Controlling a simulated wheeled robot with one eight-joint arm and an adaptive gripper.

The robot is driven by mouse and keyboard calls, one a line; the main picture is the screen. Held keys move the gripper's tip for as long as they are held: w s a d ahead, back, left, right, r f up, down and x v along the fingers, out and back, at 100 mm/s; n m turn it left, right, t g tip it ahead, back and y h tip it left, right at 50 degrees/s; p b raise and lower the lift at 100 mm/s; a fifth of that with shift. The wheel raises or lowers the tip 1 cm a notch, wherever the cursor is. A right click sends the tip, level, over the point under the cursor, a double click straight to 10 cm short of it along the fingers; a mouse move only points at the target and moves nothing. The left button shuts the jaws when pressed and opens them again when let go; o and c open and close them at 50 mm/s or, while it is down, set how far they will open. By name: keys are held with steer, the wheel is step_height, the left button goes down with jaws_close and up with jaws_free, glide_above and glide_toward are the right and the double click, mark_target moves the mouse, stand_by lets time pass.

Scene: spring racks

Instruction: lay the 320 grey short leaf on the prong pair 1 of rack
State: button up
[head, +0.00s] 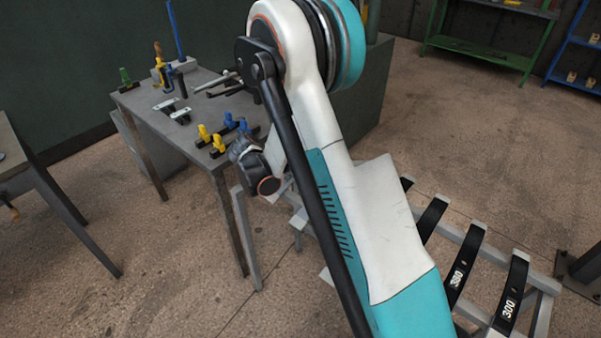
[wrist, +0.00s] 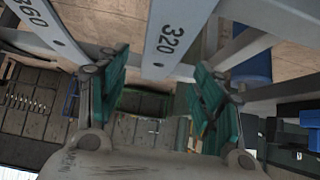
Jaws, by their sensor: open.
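The 320 grey short leaf (wrist: 172,38) shows in the wrist view as a flat light-grey strip marked "320", running down from the top edge. My gripper (wrist: 160,70) is open, with one teal-padded finger on each side of the leaf's lower end. I cannot tell whether either finger touches it. In the head view my arm hides most of the area in front, and the fingers cannot be made out. A rack-like grey frame (head: 541,284) at lower right bears black curved leaves, one marked "300" (head: 508,306). I cannot identify prong pair 1.
Another grey leaf marked "360" (wrist: 45,22) lies left of the 320 leaf. A workbench (head: 138,99) carries yellow, blue and green clamps and dark tools. A second table (head: 22,165) stands at far left. Green (head: 478,52) and blue shelves stand at the back right. Open floor lies between the tables.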

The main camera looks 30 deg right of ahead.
steer(key=b+x, duration=0.2)
steer(key=x, duration=0.3)
steer(key=shift+d+b, duration=0.2)
steer(key=shift+b, duration=0.1)
steer(key=shift+r, duration=0.1)
jaws_close()
